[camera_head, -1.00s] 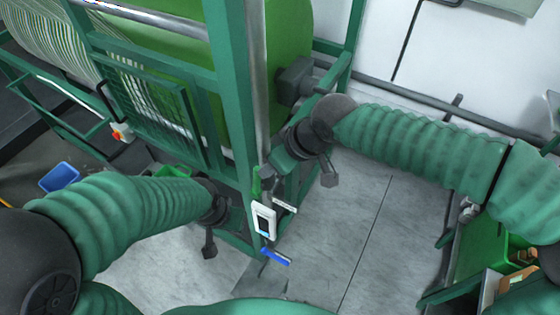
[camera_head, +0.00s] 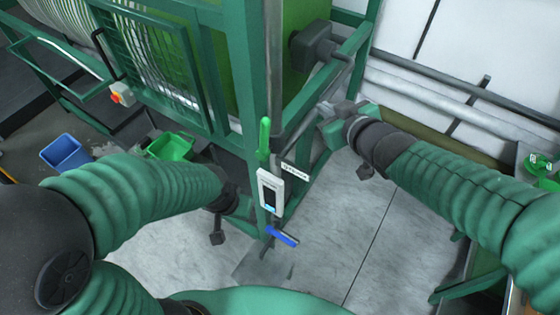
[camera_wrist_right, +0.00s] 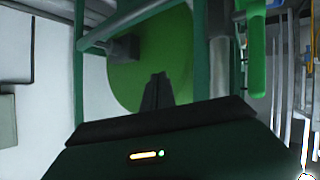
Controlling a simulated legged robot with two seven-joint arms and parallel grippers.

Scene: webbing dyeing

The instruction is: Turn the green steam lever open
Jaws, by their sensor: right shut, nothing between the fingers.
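The green steam lever (camera_head: 264,138) stands upright on the machine's corner post, above a small white panel. It also shows in the right wrist view (camera_wrist_right: 257,50), hanging along the right side of the picture. My right gripper (camera_head: 328,112) is to the right of the lever and apart from it. Its fingers (camera_wrist_right: 156,90) are shut and empty in the right wrist view. My left gripper (camera_head: 242,208) is low beside the post, left of the white panel; its fingertips are too hidden to judge.
A blue lever (camera_head: 283,237) sticks out below the white panel (camera_head: 270,190). A green machine frame and grey pipes (camera_head: 430,90) lie near my right arm. A blue bin (camera_head: 64,152) and a green bin (camera_head: 170,146) stand at left.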

